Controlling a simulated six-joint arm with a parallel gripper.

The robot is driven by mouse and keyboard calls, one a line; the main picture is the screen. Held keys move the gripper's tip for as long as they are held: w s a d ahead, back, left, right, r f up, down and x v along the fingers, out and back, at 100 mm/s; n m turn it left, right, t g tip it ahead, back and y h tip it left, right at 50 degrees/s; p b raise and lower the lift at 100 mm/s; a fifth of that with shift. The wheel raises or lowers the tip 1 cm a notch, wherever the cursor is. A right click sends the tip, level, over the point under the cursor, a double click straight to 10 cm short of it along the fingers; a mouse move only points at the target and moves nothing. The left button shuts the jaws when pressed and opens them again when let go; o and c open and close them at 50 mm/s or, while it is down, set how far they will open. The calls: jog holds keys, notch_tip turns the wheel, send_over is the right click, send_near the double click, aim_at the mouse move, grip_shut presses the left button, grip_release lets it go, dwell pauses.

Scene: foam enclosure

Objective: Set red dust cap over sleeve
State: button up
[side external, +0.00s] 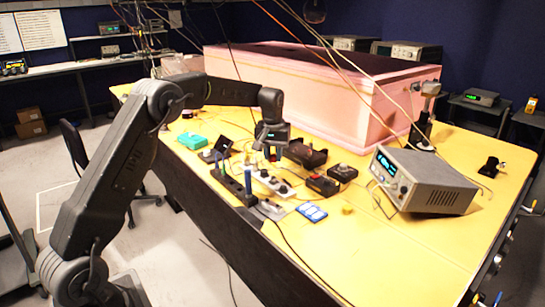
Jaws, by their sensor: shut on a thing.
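My gripper (268,154) points down at the end of my arm, low over the cluster of small parts on the yellow table (385,260). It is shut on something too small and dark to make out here. I cannot pick out the red dust cap, and whether it is the held thing cannot be told. Below and left of my gripper, a black strip (233,187) carries small upright cylinders, including a blue one (248,180). I cannot tell which part is the sleeve.
A pink foam enclosure (330,105) stands behind. A grey instrument with a display (433,183) sits right. Cables (335,65) hang across. The front right tabletop is mostly clear.

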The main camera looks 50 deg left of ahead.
aim_at(274, 182)
jog(key=shift+f, duration=2.5)
jog(key=shift+f, duration=1.15)
jog(key=o, duration=1)
jog(key=shift+r, duration=0.1)
jog(key=shift+s+d+r, duration=0.2)
jog(key=shift+r, duration=2.05)
jog(key=shift+s+d+r, duration=0.15)
jog(key=shift+s+r, duration=0.1)
jog(key=shift+r, duration=2.05)
jog(key=shift+s+d+r, duration=0.2)
jog(key=shift+r, duration=2.05)
